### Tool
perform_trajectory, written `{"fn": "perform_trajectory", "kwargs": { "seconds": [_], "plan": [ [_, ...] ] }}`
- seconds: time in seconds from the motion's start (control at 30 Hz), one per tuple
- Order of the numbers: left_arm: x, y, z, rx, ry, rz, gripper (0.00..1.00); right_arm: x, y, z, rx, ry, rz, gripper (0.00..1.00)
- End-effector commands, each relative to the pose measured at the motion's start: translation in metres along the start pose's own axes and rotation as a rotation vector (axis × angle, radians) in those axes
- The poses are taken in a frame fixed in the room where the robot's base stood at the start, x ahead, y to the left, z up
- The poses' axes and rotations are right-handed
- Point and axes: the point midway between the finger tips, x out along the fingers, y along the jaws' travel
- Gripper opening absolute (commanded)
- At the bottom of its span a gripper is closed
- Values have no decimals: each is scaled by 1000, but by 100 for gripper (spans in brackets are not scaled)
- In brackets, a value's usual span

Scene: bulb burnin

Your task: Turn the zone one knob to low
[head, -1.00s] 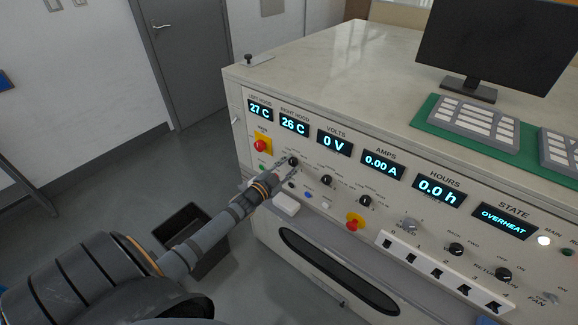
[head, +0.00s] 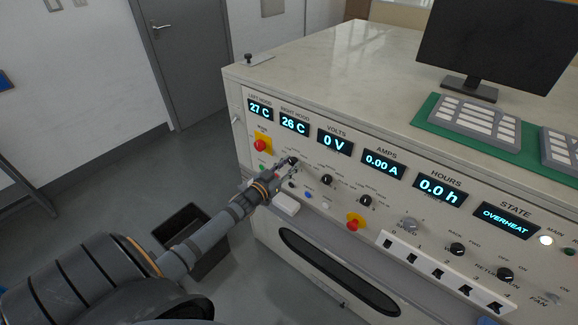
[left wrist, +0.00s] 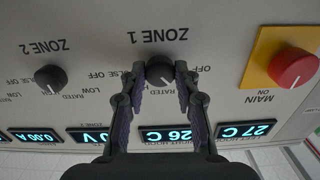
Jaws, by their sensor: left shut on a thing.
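The zone one knob (left wrist: 160,70) is a small black dial under the ZONE 1 label, which appears upside down in the left wrist view. My left gripper (left wrist: 160,76) has its two fingers on either side of the knob and is shut on it. A pale mark shows on the knob's edge, but its exact setting is hard to read. In the head view my left gripper (head: 288,166) reaches the panel's left part, with the knob partly hidden at its fingertips. My right gripper is not in view.
The zone two knob (left wrist: 48,78) is beside it, and the red main button (left wrist: 294,66) is on the other side. The console front (head: 440,235) carries more knobs, switches and lit displays; STATE reads OVERHEAT. A dark bin (head: 180,236) stands on the floor below my arm.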

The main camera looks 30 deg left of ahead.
Motion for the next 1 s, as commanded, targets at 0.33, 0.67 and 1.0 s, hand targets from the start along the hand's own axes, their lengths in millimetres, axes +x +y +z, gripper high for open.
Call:
{"fn": "perform_trajectory", "kwargs": {
  "seconds": [0.33,0.67,1.0],
  "plan": [
    [0,0,1,-24,-2,0,0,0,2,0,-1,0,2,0],
    [0,0,1,-22,-2,0,50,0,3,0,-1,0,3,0],
    [-1,0,0,-22,-1,0,54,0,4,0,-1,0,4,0]
  ]
}}
